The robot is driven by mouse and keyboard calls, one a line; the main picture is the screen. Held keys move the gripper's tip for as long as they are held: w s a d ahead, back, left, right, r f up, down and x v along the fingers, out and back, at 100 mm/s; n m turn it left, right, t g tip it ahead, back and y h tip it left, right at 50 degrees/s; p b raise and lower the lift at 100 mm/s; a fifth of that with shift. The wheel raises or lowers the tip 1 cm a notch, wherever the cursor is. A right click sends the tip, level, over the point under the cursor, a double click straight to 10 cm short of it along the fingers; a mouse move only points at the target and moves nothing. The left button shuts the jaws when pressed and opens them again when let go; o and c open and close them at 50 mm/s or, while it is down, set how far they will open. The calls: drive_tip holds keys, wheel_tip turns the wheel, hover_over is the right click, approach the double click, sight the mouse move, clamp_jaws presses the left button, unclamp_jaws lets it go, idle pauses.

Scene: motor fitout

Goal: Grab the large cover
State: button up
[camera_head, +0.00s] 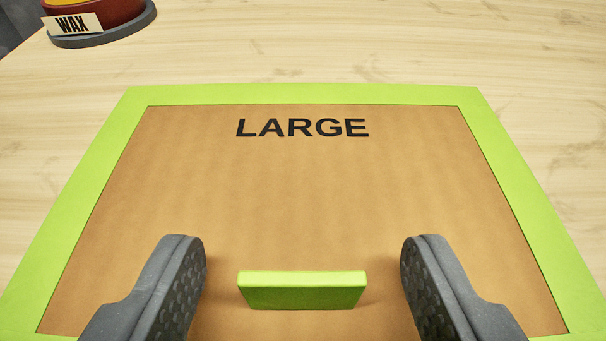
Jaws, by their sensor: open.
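The large cover (300,180) is a tan panel with a bright green border and the black word LARGE near its far edge. It lies flat on the table; its near edge is mostly cut off by the picture. A green block-shaped handle (302,291) stands up from its near part. My gripper (303,265) is open, with one dark grey finger on each side of the handle. There is a clear gap between each finger and the handle. I cannot tell the exact height of the fingers over the panel.

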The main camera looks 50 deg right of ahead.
drive_tip(key=c, duration=1.1)
drive_tip(key=shift+o, duration=0.2)
drive_tip(key=shift+r, duration=0.15)
